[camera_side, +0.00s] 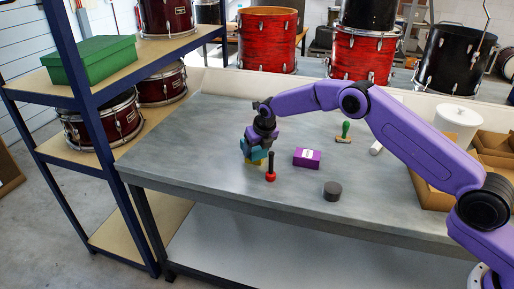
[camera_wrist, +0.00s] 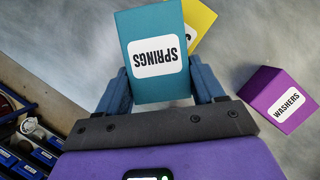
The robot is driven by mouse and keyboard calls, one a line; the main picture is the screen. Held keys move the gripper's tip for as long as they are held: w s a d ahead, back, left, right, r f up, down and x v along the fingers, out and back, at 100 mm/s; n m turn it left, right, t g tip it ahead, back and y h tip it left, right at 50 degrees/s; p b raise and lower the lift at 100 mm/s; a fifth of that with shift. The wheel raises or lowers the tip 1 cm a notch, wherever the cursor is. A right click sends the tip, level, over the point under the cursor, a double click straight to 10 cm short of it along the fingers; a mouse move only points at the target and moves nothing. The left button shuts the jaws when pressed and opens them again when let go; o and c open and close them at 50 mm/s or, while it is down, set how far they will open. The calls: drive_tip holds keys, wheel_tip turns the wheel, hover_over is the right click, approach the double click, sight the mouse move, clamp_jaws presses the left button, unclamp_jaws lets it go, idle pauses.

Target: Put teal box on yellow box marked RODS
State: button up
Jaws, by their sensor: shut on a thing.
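A teal box marked SPRINGS (camera_wrist: 157,30) is between the two blue fingers of my gripper (camera_wrist: 162,82) in the wrist view. The fingers press on its two sides. A yellow box (camera_wrist: 200,18) shows behind the teal box at its upper right, mostly hidden. Only a scrap of its label shows, so I cannot read it. In the side view my gripper (camera_side: 257,150) points down over the bench, with the teal box (camera_side: 246,150) in it. A little yellow (camera_side: 250,161) shows just below. I cannot tell whether the two boxes touch.
A purple box marked WASHERS (camera_wrist: 282,97) lies to the right; it also shows in the side view (camera_side: 307,158). A red-and-black handled tool (camera_side: 270,174) stands close to my gripper. A dark cylinder (camera_side: 332,191) and a green-handled stamp (camera_side: 345,132) are farther right. The bench's left is clear.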

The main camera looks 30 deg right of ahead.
drive_tip(key=o, duration=1)
drive_tip(key=shift+o, duration=0.2)
drive_tip(key=shift+r, duration=0.1)
drive_tip(key=v, duration=1.2)
drive_tip(key=shift+r, duration=0.1)
